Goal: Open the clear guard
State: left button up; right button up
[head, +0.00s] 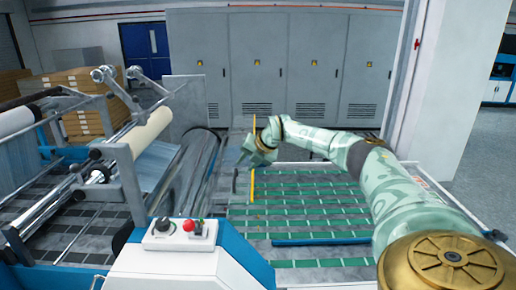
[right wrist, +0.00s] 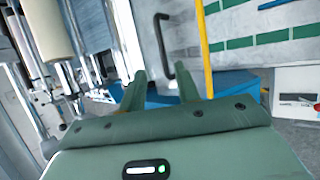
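The clear guard is a see-through panel whose yellow edge strip (head: 253,187) stands upright in the head view, beside the large roller. The panel itself is hard to make out there. In the right wrist view the yellow strip (right wrist: 203,50) runs down right of a black bar handle (right wrist: 161,40). My right gripper (head: 243,157) is at the guard, partly hidden by its own wrist in the head view. In the right wrist view its two fingers (right wrist: 160,80) are apart with nothing between them, and the handle lies just beyond the fingertips. My left gripper is not in view.
A large shiny roller (head: 190,175) stands left of the guard. A bed with green strips (head: 310,200) lies to the right. A control box with a red button (head: 188,226) is at the front. Grey cabinets (head: 260,65) line the back.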

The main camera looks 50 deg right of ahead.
jog(key=b+v, duration=0.1)
jog(key=v, duration=0.6)
jog(key=shift+s+r, duration=0.2)
jog(key=shift+r, duration=0.05)
